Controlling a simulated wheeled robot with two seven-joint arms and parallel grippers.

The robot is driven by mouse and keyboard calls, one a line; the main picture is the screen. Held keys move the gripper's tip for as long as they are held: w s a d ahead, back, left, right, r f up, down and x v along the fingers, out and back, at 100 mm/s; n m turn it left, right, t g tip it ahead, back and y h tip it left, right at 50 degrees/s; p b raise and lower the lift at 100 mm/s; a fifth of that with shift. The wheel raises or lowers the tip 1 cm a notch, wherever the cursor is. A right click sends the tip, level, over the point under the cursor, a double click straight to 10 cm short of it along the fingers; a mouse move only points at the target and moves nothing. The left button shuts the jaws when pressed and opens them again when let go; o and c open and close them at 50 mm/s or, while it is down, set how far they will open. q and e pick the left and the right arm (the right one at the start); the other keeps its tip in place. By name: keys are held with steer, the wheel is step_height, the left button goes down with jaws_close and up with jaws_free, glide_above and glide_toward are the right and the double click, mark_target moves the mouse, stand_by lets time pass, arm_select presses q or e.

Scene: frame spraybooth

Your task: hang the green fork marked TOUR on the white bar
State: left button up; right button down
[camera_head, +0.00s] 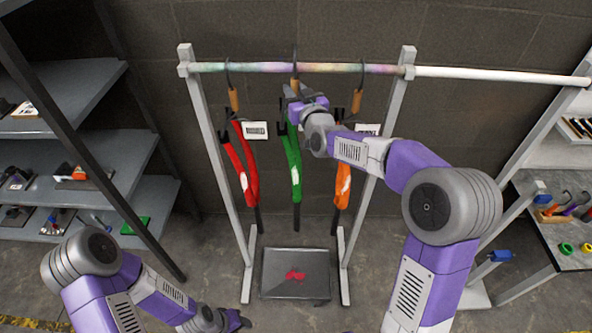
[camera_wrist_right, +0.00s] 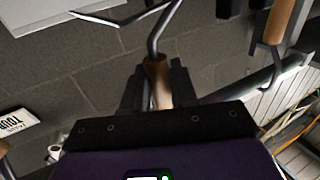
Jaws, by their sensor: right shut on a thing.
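The green fork (camera_head: 291,165) hangs upright under the paint-stained bar (camera_head: 330,68), between a red fork (camera_head: 240,165) and an orange fork (camera_head: 342,187). My right gripper (camera_head: 292,92) is shut on the wooden handle of its hook; the handle (camera_wrist_right: 157,82) shows between the jaws in the right wrist view. The hook's top is at the stained bar. A tag reading TOUR (camera_wrist_right: 18,122) shows at the left of the wrist view; which fork bears it I cannot tell. The white bar (camera_head: 490,74) runs off to the right, empty. My left gripper (camera_head: 238,320) is low at the front, its jaws unclear.
A grey tray (camera_head: 295,288) with a red stain lies on the floor beneath the forks. The rack's uprights (camera_head: 215,150) stand either side. Shelves (camera_head: 80,160) with parts are at the left. A bench (camera_head: 560,235) with small items is at the right.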

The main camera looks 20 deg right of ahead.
steer(key=shift+r, duration=0.2)
steer(key=s+a+b, duration=0.3)
steer(key=s, duration=0.8)
steer(key=shift+s+a, duration=0.2)
steer(key=shift+s, duration=0.1)
stand_by(1.9)
stand_by(0.3)
steer(key=s+a+p, duration=0.2)
steer(key=s, duration=0.7)
steer(key=shift+s+a+r, duration=0.3)
steer(key=shift+a, duration=0.05)
steer(key=shift+d, duration=0.1)
